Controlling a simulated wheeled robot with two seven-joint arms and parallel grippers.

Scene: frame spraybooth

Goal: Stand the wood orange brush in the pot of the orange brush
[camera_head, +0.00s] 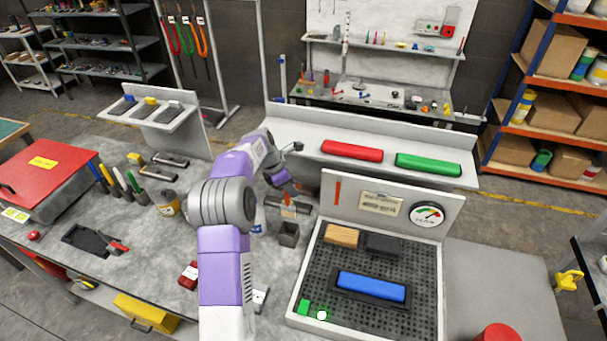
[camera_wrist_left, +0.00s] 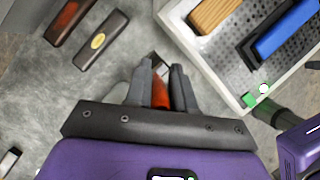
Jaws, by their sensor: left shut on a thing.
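My left gripper (camera_head: 287,193) is shut on the wood orange brush (camera_head: 288,211). In the left wrist view, the brush's orange part (camera_wrist_left: 160,95) shows between the fingers of my left gripper (camera_wrist_left: 160,82). The brush hangs about upright, its pale wood-coloured lower part pointing down. A small dark square pot (camera_head: 289,239) stands on the bench just below the brush. In the head view the brush's lower end appears above the pot's rim, and I cannot tell whether it has entered. In the wrist view the gripper and brush hide most of the pot. My right gripper is not in view.
A perforated tray (camera_head: 330,255) with a blue block (camera_head: 371,287) is close right of the pot. A grey shelf with red (camera_head: 352,151) and green (camera_head: 427,164) bars stands behind. Other brushes (camera_head: 120,180) stand at left. A dark labelled block (camera_wrist_left: 101,41) lies near the gripper.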

